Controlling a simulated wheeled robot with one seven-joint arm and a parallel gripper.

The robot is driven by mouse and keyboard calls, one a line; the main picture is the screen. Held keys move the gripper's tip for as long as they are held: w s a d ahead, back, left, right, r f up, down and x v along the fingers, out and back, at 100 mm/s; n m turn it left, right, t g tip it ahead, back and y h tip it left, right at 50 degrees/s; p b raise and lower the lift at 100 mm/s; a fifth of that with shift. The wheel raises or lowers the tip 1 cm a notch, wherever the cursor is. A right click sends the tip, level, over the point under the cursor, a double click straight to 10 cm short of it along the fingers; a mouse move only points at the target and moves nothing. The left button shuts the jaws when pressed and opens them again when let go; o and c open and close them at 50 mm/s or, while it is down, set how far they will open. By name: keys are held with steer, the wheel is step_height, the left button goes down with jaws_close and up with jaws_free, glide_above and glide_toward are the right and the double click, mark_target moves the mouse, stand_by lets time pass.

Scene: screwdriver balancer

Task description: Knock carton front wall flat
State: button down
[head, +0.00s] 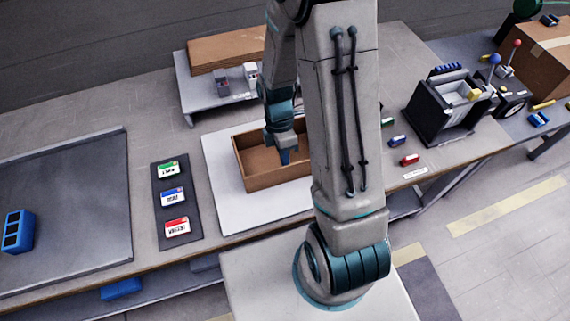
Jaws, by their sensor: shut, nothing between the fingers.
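An open brown carton (249,177) sits on a white board (222,200) on the workbench. Its left, back and front walls stand upright where they show. Its right part is hidden behind my arm. My gripper (289,158) is shut and empty, pointing down inside or just above the carton, near the middle of what shows of it. I cannot tell whether the fingertips touch the carton's floor or front wall.
A raised grey shelf (205,92) with cardboard and small devices stands behind the carton. A dark strip with coloured cards (173,198) lies left. Small coloured blocks (409,160) and a black machine (446,104) are right. A large grey tray (75,200) lies far left.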

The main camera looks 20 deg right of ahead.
steer(key=shift+s+f+b, duration=0.2)
steer(key=shift+s, duration=0.75)
steer(key=shift+s+f+b, duration=0.15)
steer(key=shift+s, duration=0.75)
steer(key=shift+w, duration=0.65)
step_height(320, 180, up, 7)
steer(key=p, duration=0.6)
